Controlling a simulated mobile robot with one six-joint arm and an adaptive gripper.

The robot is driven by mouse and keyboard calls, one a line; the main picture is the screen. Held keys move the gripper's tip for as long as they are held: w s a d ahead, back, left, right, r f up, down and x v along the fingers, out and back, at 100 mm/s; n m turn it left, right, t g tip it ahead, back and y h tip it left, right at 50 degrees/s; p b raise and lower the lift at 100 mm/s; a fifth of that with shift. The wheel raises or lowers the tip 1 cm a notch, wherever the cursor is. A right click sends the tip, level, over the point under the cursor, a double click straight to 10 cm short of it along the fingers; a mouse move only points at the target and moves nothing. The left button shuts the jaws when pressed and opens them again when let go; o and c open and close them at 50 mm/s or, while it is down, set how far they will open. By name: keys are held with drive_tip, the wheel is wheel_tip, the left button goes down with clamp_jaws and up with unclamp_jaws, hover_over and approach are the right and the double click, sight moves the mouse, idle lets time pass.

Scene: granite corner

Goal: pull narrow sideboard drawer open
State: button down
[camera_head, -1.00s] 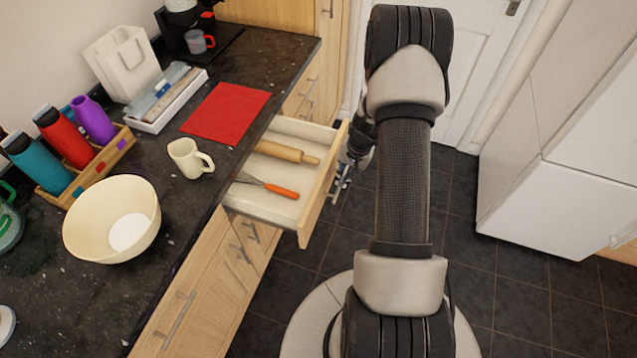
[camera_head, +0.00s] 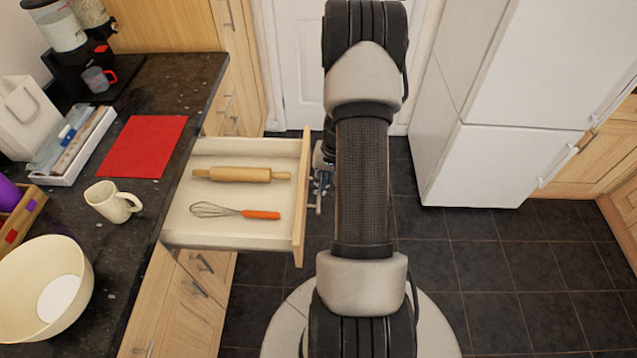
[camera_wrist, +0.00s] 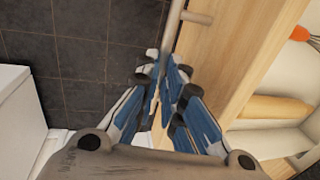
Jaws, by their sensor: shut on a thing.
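The narrow drawer (camera_head: 238,149) stands pulled well out from under the dark worktop, and its inside is in plain view. A wooden rolling pin (camera_head: 235,174) and a whisk with an orange handle (camera_head: 262,215) lie in it. Its wooden front (camera_head: 302,205) faces right, with a bar handle (camera_head: 318,200) on the outside. My gripper (camera_head: 322,180) is at that handle, partly hidden by my arm in the head view. In the wrist view, my gripper's blue fingers (camera_wrist: 170,78) are closed around the metal handle (camera_wrist: 172,38) beside the wooden front (camera_wrist: 225,65).
A red mat (camera_head: 143,147), a cream mug (camera_head: 112,202) and a cream bowl (camera_head: 42,290) stand on the worktop. A white fridge (camera_head: 490,150) stands at the right. Dark tiled floor (camera_head: 480,265) is clear between the drawer and the fridge.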

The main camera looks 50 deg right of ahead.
drive_tip(key=shift+f, duration=0.1)
drive_tip(key=c, duration=2)
unclamp_jaws()
drive_tip(key=shift+o, duration=0.2)
wheel_tip(320, 180, up, 12)
drive_tip(key=s+d, duration=0.1)
drive_tip(key=s, duration=0.1)
drive_tip(key=shift+d, duration=0.15)
drive_tip(key=shift+w, duration=0.1)
